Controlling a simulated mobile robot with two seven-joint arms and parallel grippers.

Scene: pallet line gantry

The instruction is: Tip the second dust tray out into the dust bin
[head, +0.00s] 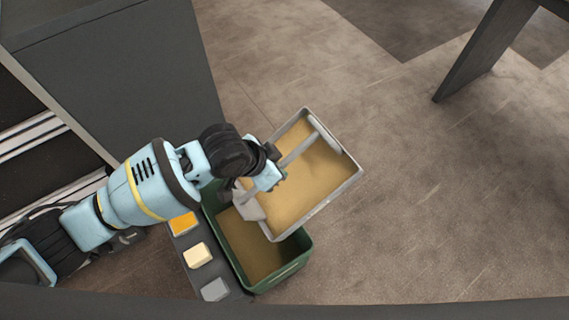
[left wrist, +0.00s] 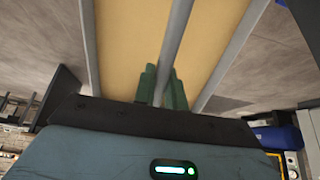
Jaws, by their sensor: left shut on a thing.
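The dust tray (head: 341,189) is a pale grey, rimmed rectangle with tan dust (head: 312,186) across its floor. A grey bar (head: 300,152) runs along it. My left gripper (head: 272,178) is shut on this bar, also between the fingers in the left wrist view (left wrist: 160,87). The tray overlaps the upper right of the green dust bin (head: 287,274), and much of it reaches right of the bin over the floor. The tray's tilt is hard to tell. Tan dust lies in the bin; its far part is hidden by the tray and arm. My right gripper is not in view.
A dark strip left of the bin holds an orange block (head: 183,223), a cream block (head: 198,255) and a grey block (head: 215,290). A dark cabinet (head: 130,70) stands at the upper left. A dark leg (head: 483,52) stands at the upper right. The floor to the right is clear.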

